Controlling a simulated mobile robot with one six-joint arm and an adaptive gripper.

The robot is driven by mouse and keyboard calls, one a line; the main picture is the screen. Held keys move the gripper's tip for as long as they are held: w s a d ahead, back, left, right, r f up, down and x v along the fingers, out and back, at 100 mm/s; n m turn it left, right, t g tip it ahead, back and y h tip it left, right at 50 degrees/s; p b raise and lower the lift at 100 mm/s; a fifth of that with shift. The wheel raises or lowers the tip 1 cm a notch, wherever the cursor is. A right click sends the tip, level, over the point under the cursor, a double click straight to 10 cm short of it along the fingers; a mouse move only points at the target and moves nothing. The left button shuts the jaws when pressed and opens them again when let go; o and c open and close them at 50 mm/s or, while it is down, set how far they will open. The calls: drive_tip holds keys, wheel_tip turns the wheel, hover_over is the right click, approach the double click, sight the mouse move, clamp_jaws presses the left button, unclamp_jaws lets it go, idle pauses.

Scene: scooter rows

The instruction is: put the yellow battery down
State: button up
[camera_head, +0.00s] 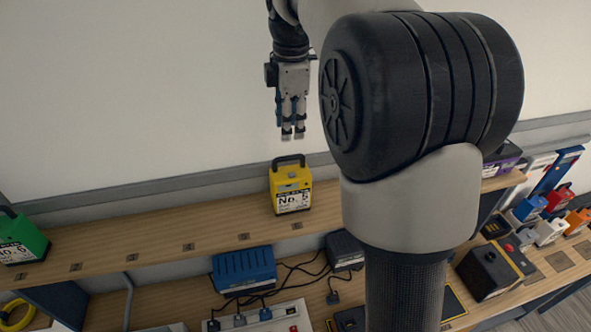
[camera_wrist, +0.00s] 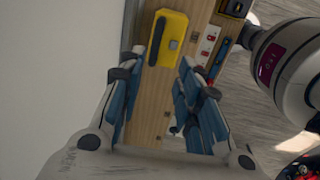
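The yellow battery (camera_head: 291,188) stands upright on the wooden shelf against the wall, its black handle on top and a white "No. 5" or similar label on its front. My gripper (camera_head: 293,134) hangs above it, apart from it, fingers pointing down. In the wrist view the yellow battery (camera_wrist: 167,40) lies beyond the fingertips, and my gripper (camera_wrist: 160,62) has its fingers spread with nothing between them.
A green battery (camera_head: 20,238) stands at the shelf's left end. The wooden shelf (camera_head: 150,237) is bare between the two. Below it are a blue box (camera_head: 244,270), cables and a white power strip (camera_head: 262,316). Several small coloured items stand at the right.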

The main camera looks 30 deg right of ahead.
drive_tip(key=s+a+r+m+t, duration=0.1)
drive_tip(key=s+a+m, duration=0.3)
drive_tip(key=s, duration=0.4)
drive_tip(key=s+a+r+m+t, duration=0.1)
drive_tip(key=s+a+m, duration=0.25)
drive_tip(key=s, duration=0.35)
drive_tip(key=s+a+f+m, duration=0.1)
drive_tip(key=s+f+m, duration=0.3)
drive_tip(key=s, duration=0.2)
drive_tip(key=s+a+f+m+t, duration=0.1)
drive_tip(key=s+a+f+m, duration=0.1)
drive_tip(key=s+f+m, duration=0.2)
drive_tip(key=s, duration=0.2)
drive_tip(key=shift+s+f, duration=0.25)
drive_tip(key=shift+s, duration=0.05)
drive_tip(key=shift+s, duration=0.1)
